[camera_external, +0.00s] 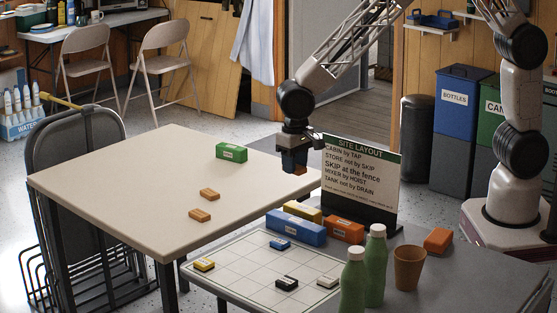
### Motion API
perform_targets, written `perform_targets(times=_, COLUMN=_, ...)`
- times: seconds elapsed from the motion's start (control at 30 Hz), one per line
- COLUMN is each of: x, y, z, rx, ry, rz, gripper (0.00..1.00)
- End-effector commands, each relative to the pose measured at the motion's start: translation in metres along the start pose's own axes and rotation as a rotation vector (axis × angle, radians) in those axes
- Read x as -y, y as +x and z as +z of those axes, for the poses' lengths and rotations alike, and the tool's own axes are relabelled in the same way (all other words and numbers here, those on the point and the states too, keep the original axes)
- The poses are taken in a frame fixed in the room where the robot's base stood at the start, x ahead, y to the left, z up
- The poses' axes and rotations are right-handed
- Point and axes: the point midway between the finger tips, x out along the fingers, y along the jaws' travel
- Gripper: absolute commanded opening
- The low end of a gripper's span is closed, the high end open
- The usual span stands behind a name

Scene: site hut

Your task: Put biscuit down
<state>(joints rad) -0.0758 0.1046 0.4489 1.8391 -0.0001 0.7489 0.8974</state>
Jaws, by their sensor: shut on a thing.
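My gripper (294,165) points down above the right part of the beige table, near its right corner. It is shut on a small orange-brown biscuit (300,171), mostly hidden by the fingers. I cannot tell whether the biscuit touches the tabletop. Two similar orange-brown pieces lie on the beige table (120,190): one (210,194) near its middle, the other (200,215) closer to the front edge.
A green box (231,152) stands on the beige table. A site layout sign (361,172) stands right of my gripper. Blue (296,228), yellow and orange blocks stand by a gridded board (235,268). Green bottles (375,265) and a brown cup (409,267) stand in front.

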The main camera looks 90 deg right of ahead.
Motion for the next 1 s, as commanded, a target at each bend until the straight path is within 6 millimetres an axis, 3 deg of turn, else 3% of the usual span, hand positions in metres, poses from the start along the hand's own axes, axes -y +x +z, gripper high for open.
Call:
perform_targets(times=0.1, x=0.025, y=0.0, z=0.022, rx=0.0, ry=-0.01, rz=0.0, gripper=0.15)
perform_targets(times=0.6, x=0.11, y=0.001, z=0.118, rx=0.0, ry=-0.03, rz=0.0, gripper=0.15)
perform_targets(times=1.0, x=0.151, y=0.001, z=0.179, rx=0.0, ry=-0.039, rz=0.0, gripper=0.15)
